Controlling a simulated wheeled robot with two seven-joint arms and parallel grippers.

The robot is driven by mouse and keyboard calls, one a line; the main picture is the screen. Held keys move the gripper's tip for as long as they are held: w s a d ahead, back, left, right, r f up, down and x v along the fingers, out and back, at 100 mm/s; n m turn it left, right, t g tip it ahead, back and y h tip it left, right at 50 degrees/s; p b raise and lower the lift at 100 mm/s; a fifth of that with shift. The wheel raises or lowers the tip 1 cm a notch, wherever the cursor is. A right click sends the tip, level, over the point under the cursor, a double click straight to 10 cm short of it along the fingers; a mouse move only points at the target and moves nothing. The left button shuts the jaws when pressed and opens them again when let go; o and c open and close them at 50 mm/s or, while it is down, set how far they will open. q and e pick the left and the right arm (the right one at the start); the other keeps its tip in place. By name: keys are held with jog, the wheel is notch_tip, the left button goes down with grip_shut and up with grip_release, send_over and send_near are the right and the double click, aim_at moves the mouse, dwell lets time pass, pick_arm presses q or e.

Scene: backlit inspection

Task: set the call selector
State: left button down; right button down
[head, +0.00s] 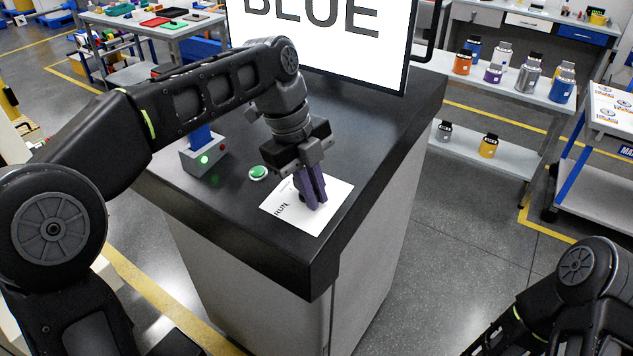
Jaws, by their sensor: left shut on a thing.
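My left gripper (313,203) reaches down over the white sheet (286,216) on the dark counter. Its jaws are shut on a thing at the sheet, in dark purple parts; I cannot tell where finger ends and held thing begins. The sheet carries print reading "RUN", partly covered by the gripper. Left of it a round green button (258,173) sits on the counter. Farther left is a grey box (207,157) with a lit green lamp, a dim red lamp and a blue upright part. No call selector label is legible. My right gripper is out of view.
A screen (318,40) reading "BLUE" stands at the counter's back. The dark counter (300,258) is bare in front of the sheet. Shelves (516,82) with several coloured bottles stand behind right. A table with trays (190,27) stands behind left.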

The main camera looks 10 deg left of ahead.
pick_arm(q)
jog(key=m+p, duration=0.2)
jog(key=m, duration=0.1)
jog(key=m+y+p, duration=0.1)
jog(key=shift+s+a+r+m+g, duration=0.1)
jog(key=shift+s+a+m+g, duration=0.2)
jog(key=shift+a+g, duration=0.1)
jog(key=shift+s+a+f+m+y+p, duration=0.1)
jog(key=shift+a+m+y+p, duration=0.15)
jog(key=shift+m+p, duration=0.7)
jog(key=shift+s+a+f+m+y+p, duration=0.15)
jog(key=shift+m+p, duration=0.25)
jog(key=shift+m, duration=0.95)
jog(key=shift+w, duration=0.1)
jog(key=c, duration=1.5)
grip_release()
